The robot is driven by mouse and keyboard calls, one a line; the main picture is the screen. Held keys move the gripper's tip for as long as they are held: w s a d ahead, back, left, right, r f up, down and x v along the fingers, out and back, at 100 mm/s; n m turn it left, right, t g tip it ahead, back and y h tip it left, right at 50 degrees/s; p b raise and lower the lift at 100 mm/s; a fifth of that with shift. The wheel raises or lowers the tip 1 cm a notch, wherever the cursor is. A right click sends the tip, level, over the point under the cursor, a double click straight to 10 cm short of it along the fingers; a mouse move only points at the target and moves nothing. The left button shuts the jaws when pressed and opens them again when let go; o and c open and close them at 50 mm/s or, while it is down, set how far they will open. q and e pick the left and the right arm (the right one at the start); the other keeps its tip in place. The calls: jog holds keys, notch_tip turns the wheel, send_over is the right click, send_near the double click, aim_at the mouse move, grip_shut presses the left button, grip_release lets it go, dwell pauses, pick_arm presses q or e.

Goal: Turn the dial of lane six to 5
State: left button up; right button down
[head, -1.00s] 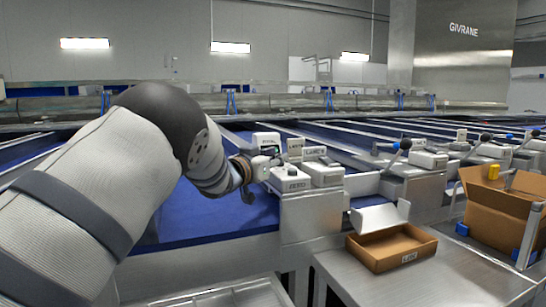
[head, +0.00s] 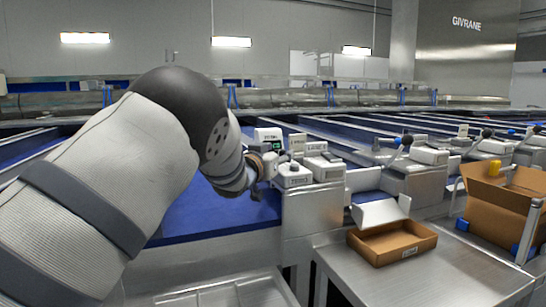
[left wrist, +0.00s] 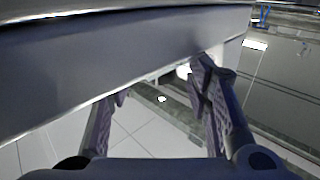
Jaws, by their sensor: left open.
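A small white control box (head: 296,181) with a round pale dial on top (head: 293,168) stands on the end of a metal lane housing. Its label and the dial's setting are too small to read. My left gripper (head: 276,167) is at the left side of this dial, its fingers small and partly hidden by my wrist; I cannot tell whether they touch it. In the left wrist view my left gripper (left wrist: 160,95) is open with nothing visible between its fingers. The dial cannot be made out there. My right gripper is not in view.
A small display with a green patch (head: 277,146) stands behind the dial. Another white box (head: 324,169) is close on its right. An open shallow carton (head: 392,246) rests on the metal table (head: 440,275). A larger carton (head: 490,205) stands at right.

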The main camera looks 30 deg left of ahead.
pick_arm(q)
jog(key=s, duration=1.1)
jog(key=shift+s+d, duration=0.3)
jog(key=shift+d, duration=0.1)
